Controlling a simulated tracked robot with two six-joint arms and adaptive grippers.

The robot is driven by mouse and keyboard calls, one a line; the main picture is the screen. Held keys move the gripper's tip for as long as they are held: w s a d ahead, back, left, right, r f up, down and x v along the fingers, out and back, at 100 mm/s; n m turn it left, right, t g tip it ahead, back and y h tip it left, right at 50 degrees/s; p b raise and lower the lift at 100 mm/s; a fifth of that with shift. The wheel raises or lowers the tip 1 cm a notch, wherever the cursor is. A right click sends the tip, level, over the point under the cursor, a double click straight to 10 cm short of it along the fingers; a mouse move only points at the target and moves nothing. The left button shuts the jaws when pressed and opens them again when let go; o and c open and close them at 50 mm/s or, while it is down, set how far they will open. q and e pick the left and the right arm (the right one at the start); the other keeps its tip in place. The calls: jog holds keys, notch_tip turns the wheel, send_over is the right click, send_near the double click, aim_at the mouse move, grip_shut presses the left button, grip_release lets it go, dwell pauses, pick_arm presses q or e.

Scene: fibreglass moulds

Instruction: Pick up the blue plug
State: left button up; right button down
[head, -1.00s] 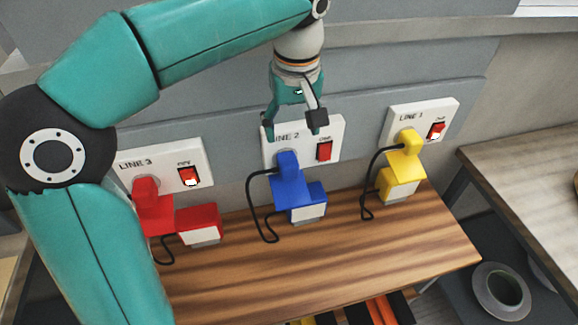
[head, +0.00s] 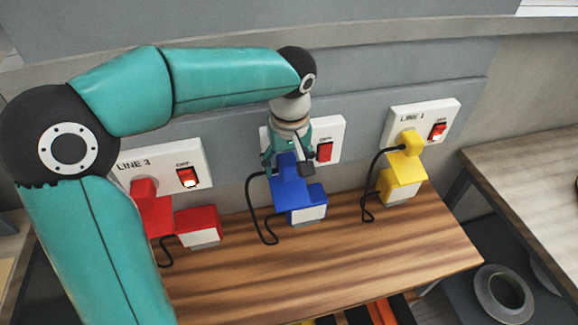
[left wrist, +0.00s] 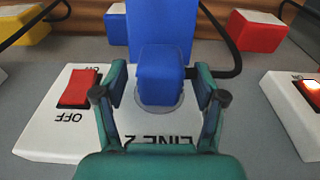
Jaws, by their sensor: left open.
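The blue plug (head: 287,168) sits in the LINE 2 socket panel (head: 333,130) on the grey wall, with a larger blue block (head: 290,193) below it. My left gripper (head: 288,168) is open and has come down over the plug from above. In the left wrist view the blue plug (left wrist: 160,75) stands between the two open fingers of the gripper (left wrist: 160,98), with a gap on each side. Part of the LINE 2 panel is hidden behind the gripper in the head view. My right gripper is not in view.
A red plug (head: 145,190) at the LINE 3 panel (head: 165,160) is on the left, a yellow plug (head: 411,143) at the LINE 1 panel (head: 440,108) on the right. A black cable (head: 250,205) hangs beside the blue block. The wooden shelf (head: 340,255) is clear in front.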

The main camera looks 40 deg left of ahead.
pick_arm(q)
grip_shut()
dwell(0.3)
jog(key=shift+r, duration=0.2)
